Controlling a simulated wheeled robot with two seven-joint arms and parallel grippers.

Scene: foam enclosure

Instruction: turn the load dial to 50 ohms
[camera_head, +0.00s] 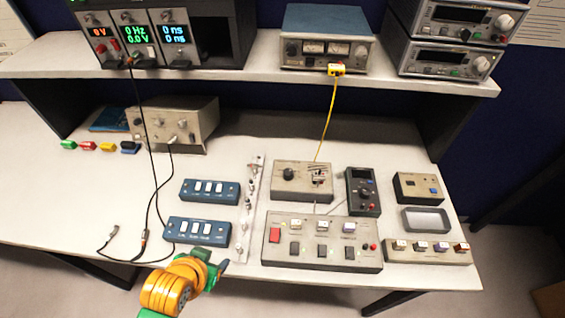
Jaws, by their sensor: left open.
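A beige box (318,195) with a round black dial (288,174) on its left side stands at the middle right of the bench. It is the likeliest load dial, but its markings are too small to read. My left gripper (213,262), on an orange and green arm, is open at the bench's front edge. It is below and to the left of the dial box, apart from it, and just under a blue switch box. My right gripper is not in view.
A larger switch panel (322,243) stands in front of the dial box. A narrow connector strip (250,210) and two blue switch boxes (209,191) lie to the left. A yellow cable (328,115) hangs down behind the dial box. A dark handheld meter (363,191) stands to its right.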

